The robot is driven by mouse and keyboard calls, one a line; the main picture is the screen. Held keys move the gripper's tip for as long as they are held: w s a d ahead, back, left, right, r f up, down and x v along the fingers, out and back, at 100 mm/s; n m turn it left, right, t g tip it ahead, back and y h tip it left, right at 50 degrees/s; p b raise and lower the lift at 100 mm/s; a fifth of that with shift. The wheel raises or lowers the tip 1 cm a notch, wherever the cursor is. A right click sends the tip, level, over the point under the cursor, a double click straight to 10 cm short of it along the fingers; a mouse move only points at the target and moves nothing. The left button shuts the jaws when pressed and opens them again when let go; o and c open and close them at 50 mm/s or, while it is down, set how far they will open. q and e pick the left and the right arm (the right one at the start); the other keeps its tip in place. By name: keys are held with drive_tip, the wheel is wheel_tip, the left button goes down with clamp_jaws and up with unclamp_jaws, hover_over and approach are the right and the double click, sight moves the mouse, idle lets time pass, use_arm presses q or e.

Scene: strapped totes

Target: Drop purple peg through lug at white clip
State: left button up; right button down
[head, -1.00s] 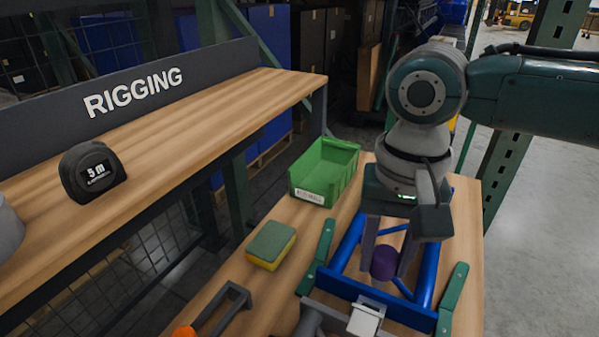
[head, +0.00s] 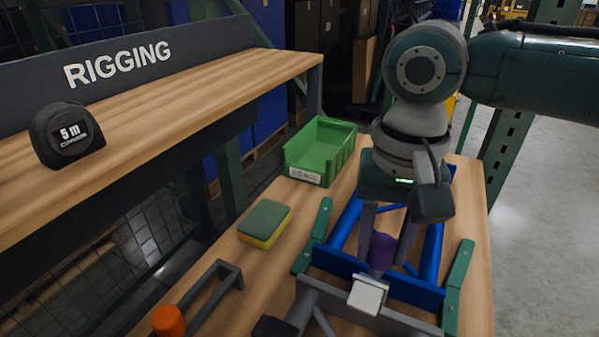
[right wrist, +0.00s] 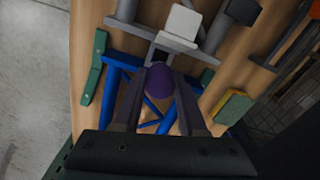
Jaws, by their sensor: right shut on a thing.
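The purple peg (head: 382,250) is held between the fingers of my right gripper (head: 384,262), which is shut on it. It also shows in the right wrist view (right wrist: 159,80), between the two fingertips. The white clip (head: 367,294) sits on a grey bar just in front of the peg; it also shows in the right wrist view (right wrist: 183,21). The peg is close to the bar beside the clip. In the right wrist view a small grey bracket, perhaps the lug, shows just beyond the peg, partly hidden by it. My left gripper is not in view.
A blue frame (head: 431,258) lies under my right gripper, flanked by green brackets (head: 453,292). A green bin (head: 322,150), a sponge (head: 265,222), a grey handle (head: 228,276) and an orange cylinder (head: 168,320) are to the left. A tape measure (head: 66,133) stands on the rigging shelf.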

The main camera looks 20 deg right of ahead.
sight(376, 273)
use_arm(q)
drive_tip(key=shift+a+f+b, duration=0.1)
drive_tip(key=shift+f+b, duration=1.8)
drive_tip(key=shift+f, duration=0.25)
use_arm(e)
drive_tip(key=shift+f, duration=3)
drive_tip(key=shift+c, duration=1.9)
unclamp_jaws()
drive_tip(key=shift+r, duration=0.1)
wheel_tip(376, 273, up, 9)
drive_tip(key=shift+f+p, duration=0.2)
drive_tip(key=shift+p, duration=1)
drive_tip(key=shift+r, duration=0.6)
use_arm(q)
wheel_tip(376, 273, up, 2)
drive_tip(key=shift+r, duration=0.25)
